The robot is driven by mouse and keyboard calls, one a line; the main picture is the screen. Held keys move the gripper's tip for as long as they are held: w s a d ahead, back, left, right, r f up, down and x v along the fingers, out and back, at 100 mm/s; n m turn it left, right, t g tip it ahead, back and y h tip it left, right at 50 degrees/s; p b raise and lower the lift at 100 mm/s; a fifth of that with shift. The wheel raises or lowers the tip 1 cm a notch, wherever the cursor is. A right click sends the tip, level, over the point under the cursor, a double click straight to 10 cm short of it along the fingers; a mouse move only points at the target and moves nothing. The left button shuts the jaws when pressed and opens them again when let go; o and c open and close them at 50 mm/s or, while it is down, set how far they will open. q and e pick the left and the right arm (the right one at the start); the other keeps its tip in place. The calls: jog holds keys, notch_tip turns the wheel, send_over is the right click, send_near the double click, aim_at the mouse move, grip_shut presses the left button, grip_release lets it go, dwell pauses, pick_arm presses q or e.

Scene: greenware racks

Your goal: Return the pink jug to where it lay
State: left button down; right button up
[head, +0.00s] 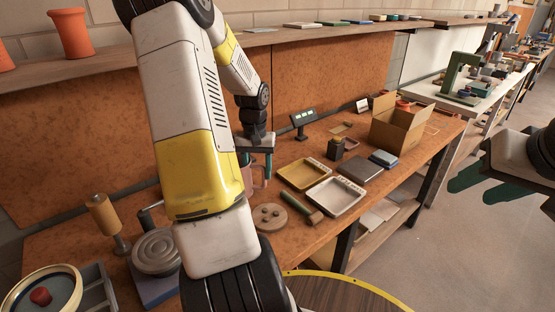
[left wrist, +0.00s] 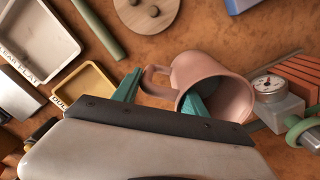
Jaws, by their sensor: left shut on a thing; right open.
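The pink jug (left wrist: 205,75) fills the middle of the left wrist view, its mouth turned toward the camera. In the head view a part of the jug (head: 262,177) shows beside my forearm, above the orange-brown bench. My left gripper (left wrist: 161,95) is shut on the jug. One teal finger reaches into the mouth and the other is outside, by the handle. In the head view my left gripper (head: 255,150) is partly hidden by my arm. Whether the jug touches the bench is unclear. My right gripper (head: 480,185) is open and empty over the floor at the right.
A wooden disc (head: 270,217), a green rod (head: 300,207), a yellow tray (head: 284,176) and a white tray (head: 325,208) lie close by. A dial gauge (left wrist: 270,85) is right of the jug in the wrist view. A cardboard box (head: 393,132) stands farther back.

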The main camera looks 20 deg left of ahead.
pick_arm(q)
jog(key=c, duration=0.6)
grip_release()
jog(key=shift+o, duration=0.2)
jog(key=shift+r, duration=0.1)
notch_tip(320, 180, up, 7)
jog(key=shift+d+r, duration=0.1)
jog(key=shift+r, duration=0.4)
jog(key=s+d+r+m+t+h, duration=0.1)
jog(key=s+d+r+m+t, duration=0.1)
jog(key=s+d+r, duration=0.5)
jog(key=s+d+r+m+t+h, duration=0.1)
jog(key=s+d+r+m+t, duration=0.1)
jog(key=s+d+r+t, duration=0.2)
jog(key=s+d+r, duration=0.3)
jog(key=s+d, duration=0.3)
jog(key=d, duration=0.3)
